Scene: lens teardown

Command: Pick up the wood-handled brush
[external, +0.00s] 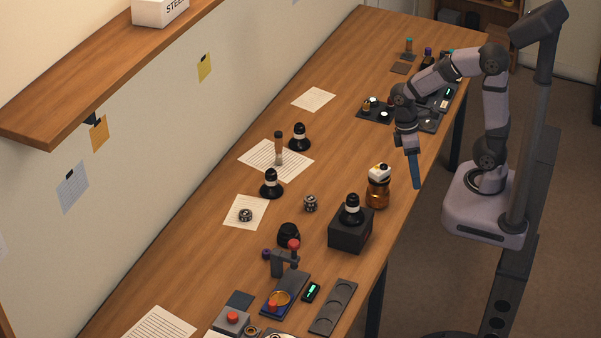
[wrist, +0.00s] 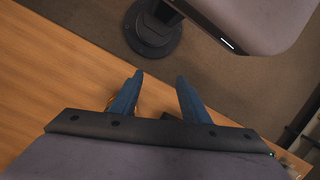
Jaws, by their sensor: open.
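A slim upright brown piece with a darker top (external: 279,148) stands on a lined sheet near the middle of the table in the external view. It looks like the wood-handled brush, but it is too small to be sure. My gripper (external: 415,184) points down by the table's right edge, well to the right of that piece and apart from it. In the wrist view my gripper (wrist: 160,76) shows two blue fingers spread apart with nothing held between them. The brush is not visible in the wrist view.
An amber bottle with a white and yellow top (external: 378,187) stands near my gripper. A dark box (external: 350,236) bears a black lens part. Black lens parts (external: 299,137) (external: 271,184) stand either side of the brown piece. The lined sheet (external: 252,160) lies on bare wood.

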